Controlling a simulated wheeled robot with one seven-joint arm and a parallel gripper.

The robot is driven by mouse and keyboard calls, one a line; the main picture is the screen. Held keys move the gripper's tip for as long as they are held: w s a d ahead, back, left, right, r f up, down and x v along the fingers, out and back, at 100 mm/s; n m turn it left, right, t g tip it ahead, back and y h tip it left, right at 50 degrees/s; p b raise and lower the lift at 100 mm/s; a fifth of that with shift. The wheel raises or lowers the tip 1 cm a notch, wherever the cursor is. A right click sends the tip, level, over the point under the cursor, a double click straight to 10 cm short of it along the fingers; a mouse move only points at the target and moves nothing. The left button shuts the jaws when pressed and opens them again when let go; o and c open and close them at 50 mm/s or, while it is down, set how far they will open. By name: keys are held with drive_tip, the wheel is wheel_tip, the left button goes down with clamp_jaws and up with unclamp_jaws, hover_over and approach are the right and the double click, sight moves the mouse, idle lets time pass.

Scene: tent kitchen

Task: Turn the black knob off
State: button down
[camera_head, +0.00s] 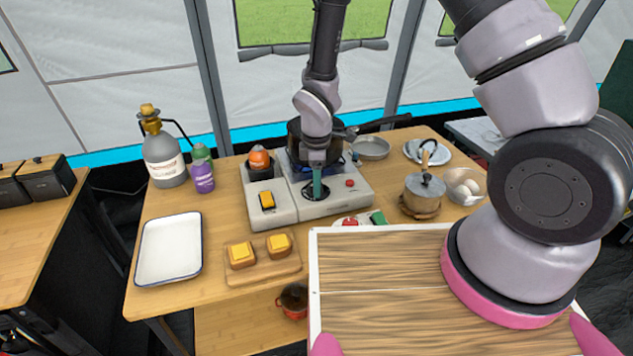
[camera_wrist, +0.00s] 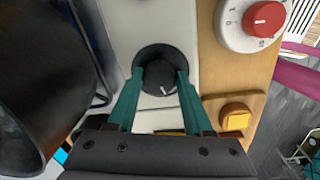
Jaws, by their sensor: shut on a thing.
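The black knob (camera_wrist: 158,76) is on the front of the light grey camp stove (camera_head: 285,212). In the wrist view it sits in a dark round base, and its white mark points toward the bottom of the picture, slightly right. My gripper (camera_wrist: 158,82) has its two green fingers on either side of the knob, shut on it. In the head view my gripper (camera_head: 317,188) reaches down to the stove's front, and its fingers hide part of the knob.
A black pot (camera_head: 296,140) stands on the stove behind my gripper. A round white dial with a red centre (camera_wrist: 264,18) and a board with yellow-topped bread (camera_head: 262,268) are near the stove. A white tray (camera_head: 169,250) lies left.

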drive_tip(key=m, duration=1)
drive_tip(key=shift+a+m, duration=0.1)
drive_tip(key=shift+m, duration=0.3)
drive_tip(key=m, duration=0.5)
drive_tip(key=shift+h, duration=0.3)
drive_tip(key=m, duration=0.5)
drive_tip(key=shift+a+m+g, duration=0.1)
drive_tip(key=shift+m+g, duration=0.2)
drive_tip(key=shift+g, duration=0.1)
drive_tip(key=shift+c, duration=1.5)
unclamp_jaws()
